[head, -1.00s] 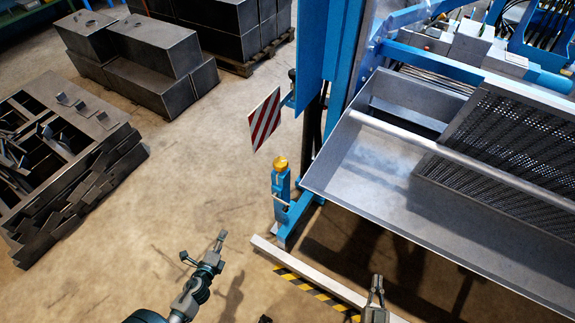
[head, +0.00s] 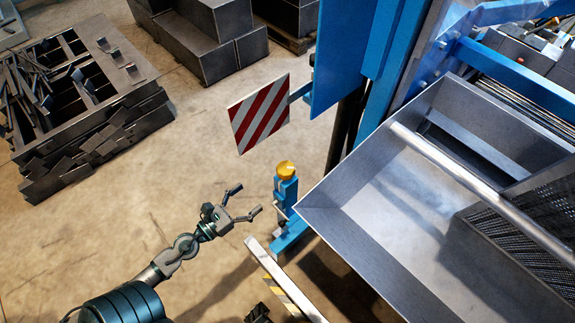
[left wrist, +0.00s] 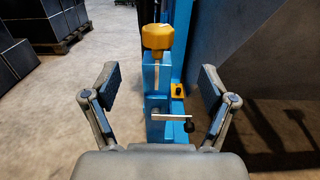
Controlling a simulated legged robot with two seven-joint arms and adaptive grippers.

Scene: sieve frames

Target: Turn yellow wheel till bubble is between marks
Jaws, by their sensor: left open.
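The yellow wheel (head: 286,169) sits on top of an upright blue post (head: 287,192) at the corner of the blue machine. In the left wrist view the yellow wheel (left wrist: 157,37) is a faceted knob at upper centre. My left gripper (head: 246,200) is open and empty, just left of the post and lower than the wheel in the picture. In the left wrist view the fingers of the left gripper (left wrist: 159,85) stand wide on either side of the post, apart from it. A small yellow fitting with a dark window (left wrist: 179,91) shows behind the post; I cannot make out a bubble or marks.
A red-and-white striped plate (head: 259,113) hangs behind the wheel. A grey metal trough (head: 350,235) extends to the right. A pale beam (head: 283,280) lies below.

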